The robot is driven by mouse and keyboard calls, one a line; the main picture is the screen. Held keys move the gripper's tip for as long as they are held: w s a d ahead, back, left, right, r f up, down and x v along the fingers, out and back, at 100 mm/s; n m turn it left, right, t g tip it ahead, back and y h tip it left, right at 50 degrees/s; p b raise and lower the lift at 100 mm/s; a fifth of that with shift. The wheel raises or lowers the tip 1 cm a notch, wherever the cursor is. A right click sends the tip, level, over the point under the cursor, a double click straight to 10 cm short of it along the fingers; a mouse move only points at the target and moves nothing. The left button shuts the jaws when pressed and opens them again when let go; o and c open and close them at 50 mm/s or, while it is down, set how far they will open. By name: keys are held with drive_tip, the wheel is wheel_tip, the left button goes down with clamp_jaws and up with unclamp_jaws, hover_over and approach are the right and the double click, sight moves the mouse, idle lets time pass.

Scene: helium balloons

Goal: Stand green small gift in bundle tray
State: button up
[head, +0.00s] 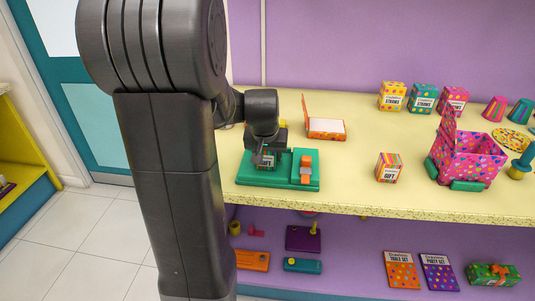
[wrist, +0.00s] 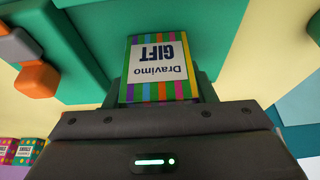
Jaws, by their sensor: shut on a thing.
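The small gift (wrist: 158,68), a striped box with green edges and a white label, is between the fingers of my gripper (wrist: 160,95) in the wrist view. In the head view the gift (head: 266,161) shows its label just below my gripper (head: 266,150), over the left part of the green tray (head: 262,181). The gift looks upright. Whether its base touches the tray floor cannot be told. The tray also shows in the wrist view (wrist: 90,30). Its right end carries an orange and grey piece (head: 305,168). My forearm hides part of the tray's surroundings.
An orange-striped gift (head: 389,168) stands right of the tray. An open orange box (head: 326,128) lies behind it. A pink dotted crate (head: 468,158) and several straw boxes (head: 423,98) are farther right. The yellow shelf is clear between the tray and the orange-striped gift.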

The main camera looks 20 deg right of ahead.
drive_tip(key=shift+f, duration=0.15)
drive_tip(key=o, duration=1.1)
drive_tip(key=shift+o, duration=0.2)
drive_tip(key=shift+r, duration=0.5)
drive_tip(key=v, duration=1.1)
drive_tip(key=shift+s+r+p, duration=0.15)
drive_tip(key=shift+p, duration=0.3)
drive_tip(key=shift+a, duration=0.1)
